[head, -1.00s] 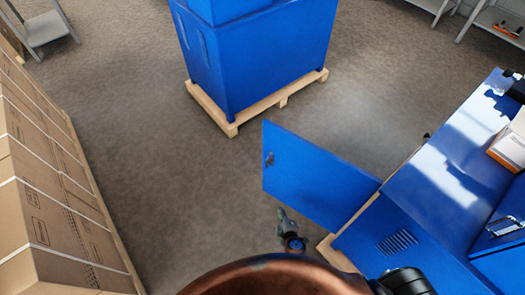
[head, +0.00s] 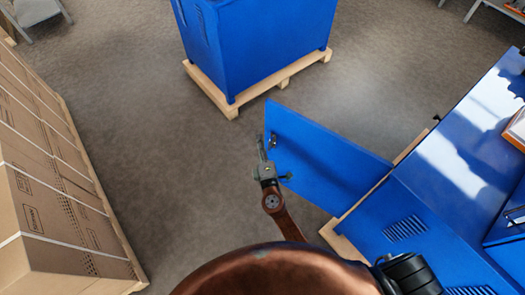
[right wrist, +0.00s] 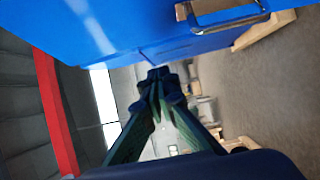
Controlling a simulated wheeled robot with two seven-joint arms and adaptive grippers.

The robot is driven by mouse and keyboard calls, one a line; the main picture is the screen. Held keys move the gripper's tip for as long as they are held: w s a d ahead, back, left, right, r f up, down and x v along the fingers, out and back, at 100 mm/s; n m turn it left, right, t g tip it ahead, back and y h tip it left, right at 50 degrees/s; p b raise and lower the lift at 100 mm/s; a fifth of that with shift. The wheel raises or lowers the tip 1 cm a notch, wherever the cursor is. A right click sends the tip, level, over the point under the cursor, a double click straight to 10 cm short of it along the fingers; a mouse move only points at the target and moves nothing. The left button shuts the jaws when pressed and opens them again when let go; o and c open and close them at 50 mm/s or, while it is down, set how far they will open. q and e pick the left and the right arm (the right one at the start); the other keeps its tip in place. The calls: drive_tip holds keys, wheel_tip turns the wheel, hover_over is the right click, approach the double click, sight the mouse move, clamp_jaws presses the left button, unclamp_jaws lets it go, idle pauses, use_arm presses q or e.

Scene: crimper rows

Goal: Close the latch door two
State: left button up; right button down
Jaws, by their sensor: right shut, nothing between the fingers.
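The open blue door (head: 325,152) swings out from the blue machine cabinet (head: 425,225) on the right. A small latch handle (head: 272,141) sits near its free edge. My right gripper (head: 261,142) is shut and empty, beside the free edge and close to the handle; I cannot tell if it touches. In the right wrist view the shut fingertips (right wrist: 157,76) lie below a blue panel (right wrist: 135,25) with a silver handle (right wrist: 228,20) at upper right. My left gripper is not in view.
A blue machine (head: 265,45) stands on a wooden pallet (head: 222,97) at the back. Stacked cardboard boxes (head: 60,215) line the left side. The grey floor (head: 150,120) between them is clear. An orange and white box (head: 516,130) lies on the cabinet top.

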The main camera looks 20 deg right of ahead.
sight(266, 131)
drive_tip(key=shift+w+d, duration=1.7)
